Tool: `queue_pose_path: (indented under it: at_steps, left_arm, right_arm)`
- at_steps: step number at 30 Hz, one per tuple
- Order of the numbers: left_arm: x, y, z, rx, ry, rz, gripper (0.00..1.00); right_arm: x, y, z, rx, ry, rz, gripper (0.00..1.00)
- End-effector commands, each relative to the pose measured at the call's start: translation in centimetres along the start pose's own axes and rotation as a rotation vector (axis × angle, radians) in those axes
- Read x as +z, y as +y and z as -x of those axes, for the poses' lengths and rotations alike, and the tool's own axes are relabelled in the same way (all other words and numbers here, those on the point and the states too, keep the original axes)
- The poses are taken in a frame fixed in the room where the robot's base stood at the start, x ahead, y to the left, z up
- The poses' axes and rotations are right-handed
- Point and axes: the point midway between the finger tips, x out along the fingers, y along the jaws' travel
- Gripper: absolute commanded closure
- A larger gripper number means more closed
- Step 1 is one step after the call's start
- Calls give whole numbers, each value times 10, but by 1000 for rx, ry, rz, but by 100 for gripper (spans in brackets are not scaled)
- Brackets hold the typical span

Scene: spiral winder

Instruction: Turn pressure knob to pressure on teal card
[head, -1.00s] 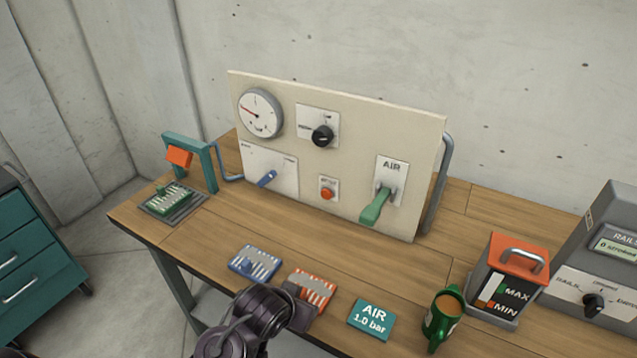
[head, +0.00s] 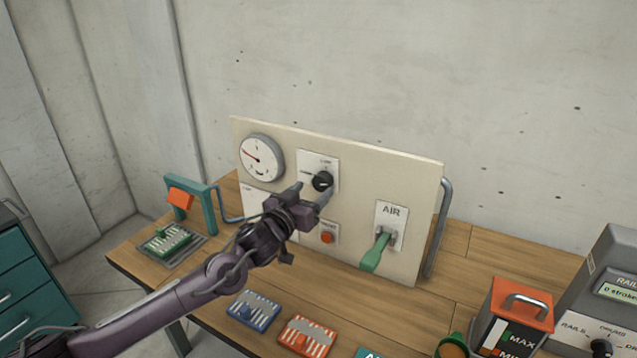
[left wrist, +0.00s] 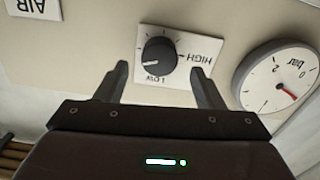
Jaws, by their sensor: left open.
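The black pressure knob (head: 322,181) sits on a white plate on the cream panel. In the left wrist view the knob (left wrist: 159,55) appears upside down, its white mark near the LOW side. My left gripper (head: 313,190) is open, its fingers spread to either side of the knob; I cannot tell whether they touch it. It also shows in the left wrist view (left wrist: 160,78). The round gauge (head: 262,158) with a red needle is left of the knob. The teal card (head: 374,353) is mostly cut off at the bottom edge. My right gripper is not in view.
A red button (head: 327,238) is below the knob, and the green AIR lever (head: 375,252) is to the right. My left forearm passes over the table and hides the panel's lower left. Blue (head: 253,309) and orange (head: 306,336) cards lie in front.

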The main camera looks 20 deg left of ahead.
Motion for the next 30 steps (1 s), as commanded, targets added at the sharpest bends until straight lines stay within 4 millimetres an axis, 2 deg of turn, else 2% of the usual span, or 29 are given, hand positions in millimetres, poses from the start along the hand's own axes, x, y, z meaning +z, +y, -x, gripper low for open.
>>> queue_pose_path:
  at_steps: [3,7,12,19,27,30]
  left_arm:
    - [-3,1,-19,-1,0,0,38]
    - [-2,0,-33,-1,0,-1,38]
    - [0,1,-40,0,-1,-2,38]
    - [1,1,-40,0,-2,-2,38]
    - [0,1,-40,0,-2,-2,73]
    - [1,1,-40,0,-2,-2,82]
  right_arm:
    - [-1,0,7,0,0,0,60]
    - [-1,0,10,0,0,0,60]
    - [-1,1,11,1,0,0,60]
    - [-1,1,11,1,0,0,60]
    - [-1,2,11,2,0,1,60]
    - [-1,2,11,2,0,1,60]
